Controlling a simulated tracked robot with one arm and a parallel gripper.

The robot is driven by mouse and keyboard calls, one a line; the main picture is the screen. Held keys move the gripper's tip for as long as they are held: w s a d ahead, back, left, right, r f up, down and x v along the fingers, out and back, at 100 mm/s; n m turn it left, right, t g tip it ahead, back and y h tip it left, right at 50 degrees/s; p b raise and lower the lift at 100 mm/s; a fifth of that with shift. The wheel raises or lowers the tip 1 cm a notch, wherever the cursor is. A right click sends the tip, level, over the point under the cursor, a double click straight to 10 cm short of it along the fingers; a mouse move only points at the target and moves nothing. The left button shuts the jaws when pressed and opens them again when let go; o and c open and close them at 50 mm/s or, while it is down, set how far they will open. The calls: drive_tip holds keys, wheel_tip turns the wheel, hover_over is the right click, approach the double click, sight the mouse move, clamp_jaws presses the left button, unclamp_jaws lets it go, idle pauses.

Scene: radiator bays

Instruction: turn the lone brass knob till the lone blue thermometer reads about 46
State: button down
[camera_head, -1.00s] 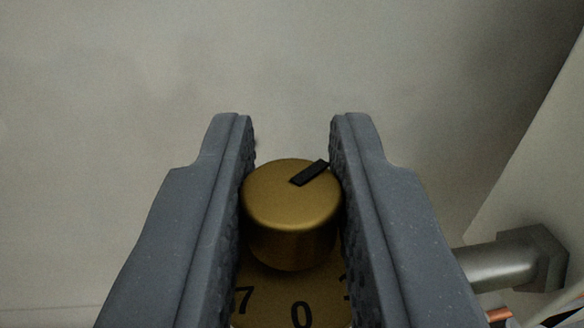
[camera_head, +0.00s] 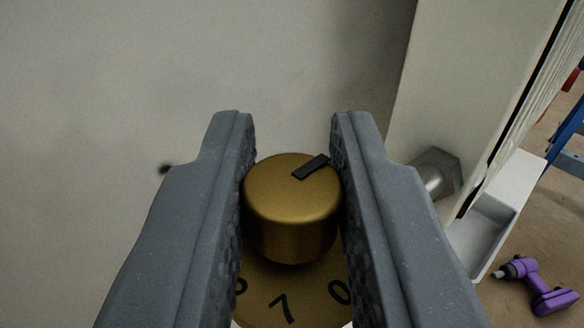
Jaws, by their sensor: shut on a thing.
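The brass knob (camera_head: 291,205) sits between the two grey fingers of my gripper (camera_head: 291,165), which is shut on its sides. A black pointer mark (camera_head: 311,167) on the knob's top points to the upper right. Below the knob is its brass dial plate (camera_head: 262,290), with a 7 near the middle, a 0 to the right and a partly hidden digit at the left. The fingers cover the rest of the dial. The blue thermometer is not in view.
A grey wall (camera_head: 110,90) fills the back. To the right are a pale panel (camera_head: 450,100), a metal hex fitting (camera_head: 437,170) and a white trough (camera_head: 505,215). A purple drill (camera_head: 540,287) lies on the brown floor. A blue frame (camera_head: 566,140) stands at the right edge.

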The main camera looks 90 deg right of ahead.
drive_tip(key=shift+w+m+g+b, duration=0.15)
drive_tip(key=shift+m+g+b, duration=0.2)
drive_tip(key=shift+g, duration=0.25)
drive_tip(key=shift+a+r, duration=0.1)
drive_tip(key=shift+r, duration=0.15)
drive_tip(key=c, duration=1.3)
unclamp_jaws()
drive_tip(key=shift+f, duration=0.1)
drive_tip(key=a, duration=0.4)
drive_tip(key=w+a, duration=0.1)
drive_tip(key=a, duration=0.4)
drive_tip(key=a+p, duration=0.1)
drive_tip(key=a, duration=0.3)
drive_tip(key=shift+w+a+f, duration=0.15)
drive_tip(key=shift+w+a, duration=0.15)
drive_tip(key=shift+w, duration=0.05)
